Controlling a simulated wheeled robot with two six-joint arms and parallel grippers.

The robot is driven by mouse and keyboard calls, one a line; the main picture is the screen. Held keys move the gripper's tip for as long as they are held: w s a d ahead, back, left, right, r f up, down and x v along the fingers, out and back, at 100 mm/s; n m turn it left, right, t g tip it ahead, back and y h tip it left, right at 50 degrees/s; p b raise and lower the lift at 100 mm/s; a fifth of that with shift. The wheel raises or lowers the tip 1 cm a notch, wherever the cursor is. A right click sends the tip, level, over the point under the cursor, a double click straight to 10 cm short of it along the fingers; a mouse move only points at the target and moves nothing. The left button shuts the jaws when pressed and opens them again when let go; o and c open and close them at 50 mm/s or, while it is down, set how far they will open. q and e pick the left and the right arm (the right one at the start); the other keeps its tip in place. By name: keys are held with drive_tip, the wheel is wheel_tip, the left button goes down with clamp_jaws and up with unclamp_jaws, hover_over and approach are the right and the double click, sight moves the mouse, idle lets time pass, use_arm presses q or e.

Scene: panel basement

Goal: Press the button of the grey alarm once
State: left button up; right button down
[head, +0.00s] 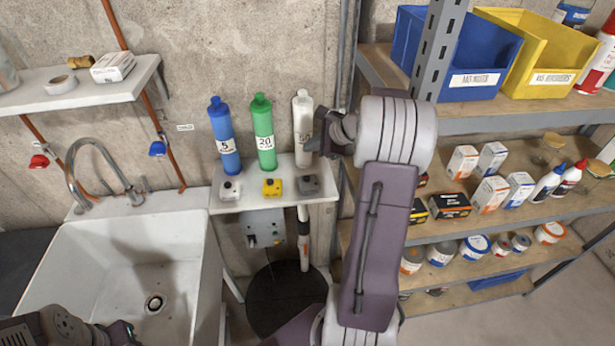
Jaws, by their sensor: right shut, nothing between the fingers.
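The grey alarm (308,185) is a small box with a button on top, at the right end of the small white shelf (252,204). A yellow alarm (271,187) and a white alarm (230,189) sit left of it. My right gripper (314,146) is shut and empty, above the grey alarm in the picture and apart from it. It covers part of the white bottle (302,113) behind. My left gripper (122,332) is at the bottom left edge, partly cut off; its jaws cannot be made out.
A blue bottle (223,138) and a green bottle (263,133) stand behind the alarms. A white sink (120,260) is at left. A loaded storage rack (480,220) is close on the right, with an upright metal post (436,52).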

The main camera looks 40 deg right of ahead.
sight(309, 179)
drive_tip(key=f+b, duration=0.2)
drive_tip(key=f, duration=0.1)
drive_tip(key=f+b, duration=0.5)
drive_tip(key=b, duration=0.1)
drive_tip(key=shift+w+a+f, duration=0.1)
drive_tip(key=shift+a+f, duration=0.15)
drive_tip(key=shift+f, duration=0.15)
idle(1.5)
drive_tip(key=shift+f, duration=0.35)
drive_tip(key=shift+f+b, duration=0.45)
drive_tip(key=shift+b, duration=0.25)
idle(0.6)
drive_tip(key=shift+r+p, duration=0.8)
drive_tip(key=shift+r, duration=0.05)
drive_tip(key=shift+r, duration=0.1)
